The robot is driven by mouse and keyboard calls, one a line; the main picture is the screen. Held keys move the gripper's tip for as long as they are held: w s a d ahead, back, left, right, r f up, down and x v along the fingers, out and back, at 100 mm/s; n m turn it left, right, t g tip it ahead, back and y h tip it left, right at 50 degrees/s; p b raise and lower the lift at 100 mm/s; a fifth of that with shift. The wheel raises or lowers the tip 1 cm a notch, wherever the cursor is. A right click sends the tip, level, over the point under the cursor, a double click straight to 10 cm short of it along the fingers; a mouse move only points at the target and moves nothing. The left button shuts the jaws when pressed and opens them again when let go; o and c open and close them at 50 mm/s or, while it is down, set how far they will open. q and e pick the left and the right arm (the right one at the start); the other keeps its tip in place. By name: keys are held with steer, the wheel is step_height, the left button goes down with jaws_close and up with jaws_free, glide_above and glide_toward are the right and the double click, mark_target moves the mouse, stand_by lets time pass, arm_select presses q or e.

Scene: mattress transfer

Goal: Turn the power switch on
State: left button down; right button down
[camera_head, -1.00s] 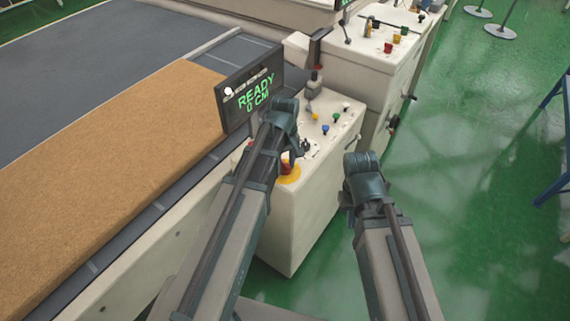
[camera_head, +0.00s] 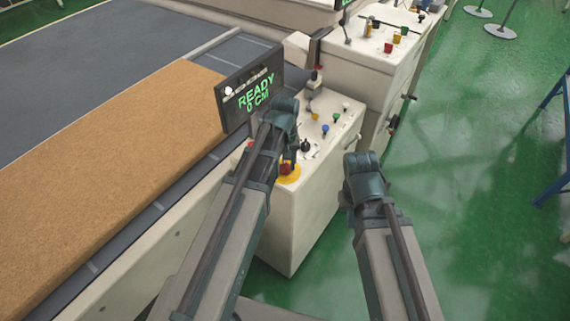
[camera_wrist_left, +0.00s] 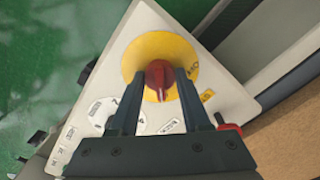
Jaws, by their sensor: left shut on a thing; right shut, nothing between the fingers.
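The power switch is a red rotary knob (camera_wrist_left: 158,76) on a round yellow plate (camera_wrist_left: 184,50) with lettering at its edge. The knob and plate also show in the head view, the knob (camera_head: 286,168) at the near end of the white control box's top. My left gripper (camera_head: 289,157) reaches down to it. In the left wrist view the fingers of my left gripper (camera_wrist_left: 158,82) are on both sides of the knob, shut on it. My right gripper (camera_head: 347,198) is shut and empty, to the right of the control box; its fingertips are hard to see.
The control box (camera_head: 305,225) carries small coloured buttons and a black knob (camera_head: 305,145). A display (camera_head: 250,92) reading "READY 0 CM" stands beside it. A brown mattress (camera_head: 110,170) lies on the conveyor at left.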

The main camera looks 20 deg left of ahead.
mark_target(286, 165)
arm_select(q)
steer(key=shift+c, duration=1.8)
jaws_free()
steer(key=shift+r, duration=0.15)
step_height(286, 165, up, 14)
steer(key=p, duration=1.3)
steer(key=shift+f+p, duration=0.25)
steer(key=shift+p, duration=0.15)
steer(key=s+d+f+m+b, duration=0.4)
steer(key=s+d, duration=0.1)
steer(key=s, duration=0.2)
steer(key=s+d+f+m+y+b, duration=0.1)
steer(key=s+d+f+m+b, duration=0.3)
steer(key=s, duration=0.3)
steer(key=shift+s+d+f+m+b, duration=0.2)
steer(key=shift+d+f+m+b, duration=0.1)
steer(key=shift+d+f+b, duration=0.45)
